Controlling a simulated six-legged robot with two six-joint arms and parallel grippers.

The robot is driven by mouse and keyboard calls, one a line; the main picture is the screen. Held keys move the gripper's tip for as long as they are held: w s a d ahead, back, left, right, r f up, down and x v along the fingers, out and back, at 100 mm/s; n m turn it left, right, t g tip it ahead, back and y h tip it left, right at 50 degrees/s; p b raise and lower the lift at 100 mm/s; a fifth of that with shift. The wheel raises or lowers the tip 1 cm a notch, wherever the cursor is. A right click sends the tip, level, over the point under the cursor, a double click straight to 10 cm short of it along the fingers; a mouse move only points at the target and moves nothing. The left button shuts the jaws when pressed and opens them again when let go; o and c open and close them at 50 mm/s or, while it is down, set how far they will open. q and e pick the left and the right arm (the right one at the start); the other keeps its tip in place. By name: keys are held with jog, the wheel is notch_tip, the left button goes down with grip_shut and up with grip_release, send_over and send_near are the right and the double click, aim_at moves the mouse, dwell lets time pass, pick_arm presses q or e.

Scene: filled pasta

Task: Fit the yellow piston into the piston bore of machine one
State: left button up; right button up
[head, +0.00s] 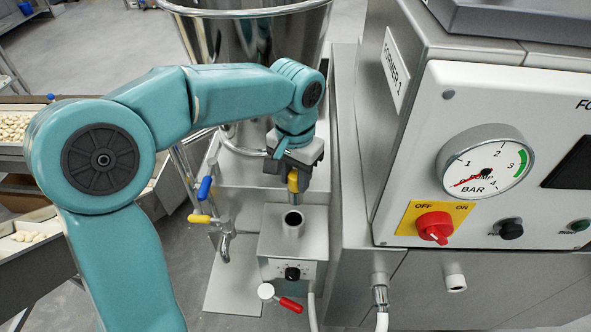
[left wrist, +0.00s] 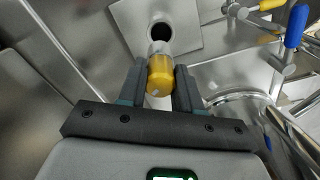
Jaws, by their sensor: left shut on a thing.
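The yellow piston (head: 293,181) is held in my left gripper (head: 293,172), whose fingers are shut on it. In the left wrist view the piston (left wrist: 160,74) sits between both fingers, its yellow end toward the camera and its grey metal end pointing at the bore. The piston bore (head: 293,218) is a dark round hole in a raised collar on the grey metal block. In the left wrist view the bore (left wrist: 160,36) lies just beyond the piston's metal end. The piston looks apart from the bore, slightly behind it in the head view. My right gripper is not in view.
Valves with blue and yellow handles (head: 204,189) stand left. The FORMER 1 cabinet (head: 398,75) rises close on the right. A steel hopper (head: 255,40) stands behind.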

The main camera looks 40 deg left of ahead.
aim_at(293, 190)
pick_arm(q)
jog(key=shift+s+a+r, duration=0.15)
jog(key=shift+s+a, duration=0.2)
jog(key=shift+s, duration=0.15)
jog(key=shift+w+d, duration=0.4)
jog(key=shift+w, duration=0.05)
jog(key=shift+f+b, duration=0.3)
jog(key=shift+f, duration=0.15)
jog(key=shift+s+a+f+b, duration=0.25)
jog(key=shift+s+f+b, duration=0.25)
jog(key=shift+f+b, duration=0.15)
jog(key=f, duration=0.1)
jog(key=f+b, duration=0.2)
jog(key=shift+w+d, duration=0.25)
jog(key=shift+w, duration=0.15)
jog(key=shift+f, duration=0.2)
jog(key=shift+s+a+b, duration=0.2)
jog(key=shift+s+b, duration=0.1)
jog(key=shift+w+d+f, duration=0.1)
jog(key=shift+w+d, duration=0.05)
jog(key=shift+w, duration=0.15)
jog(key=shift+s, duration=0.3)
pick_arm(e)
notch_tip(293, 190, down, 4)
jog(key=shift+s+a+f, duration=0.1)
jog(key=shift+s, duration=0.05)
pick_arm(q)
jog(key=shift+w, duration=0.2)
